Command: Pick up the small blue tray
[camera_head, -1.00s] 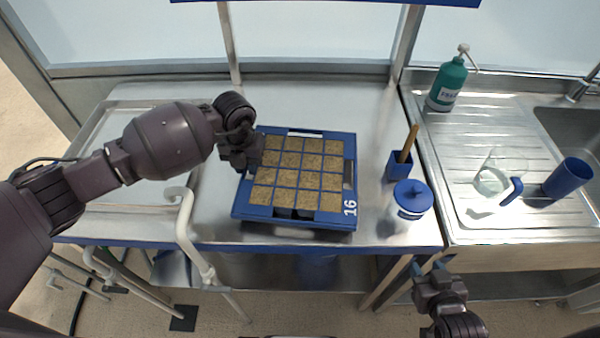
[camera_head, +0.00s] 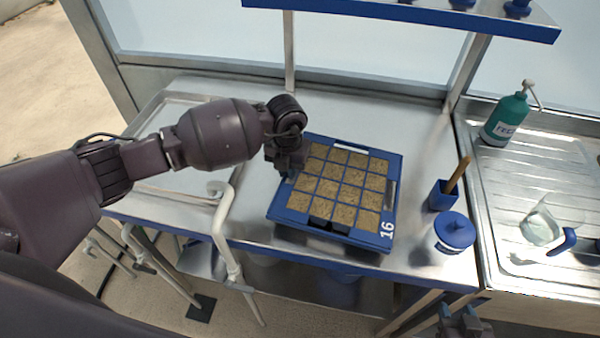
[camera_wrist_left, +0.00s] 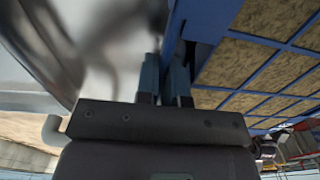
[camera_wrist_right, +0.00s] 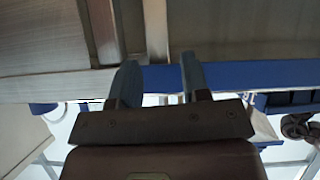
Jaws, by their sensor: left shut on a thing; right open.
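The small blue tray (camera_head: 292,216) is on the steel table, marked "16" and filled with brown soil in a grid of cells. My left gripper (camera_head: 288,168) is at the tray's left edge. In the left wrist view my left fingers (camera_wrist_left: 165,80) are close together at the tray's blue side wall (camera_wrist_left: 172,35), shut on it. Whether the tray's underside touches the table is not clear. My right gripper (camera_head: 465,322) is low at the bottom edge of the head view; in the right wrist view (camera_wrist_right: 162,82) it is open and empty, near the blue table edge.
A blue cup (camera_head: 443,196) with a wooden-handled tool and a blue-lidded jar (camera_head: 454,234) stand right of the tray. A green bottle (camera_head: 505,120) and a clear jug (camera_head: 541,228) are on the sink unit. A white bent pipe (camera_head: 225,225) rises at the table's front. A shelf (camera_head: 420,18) spans the back.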

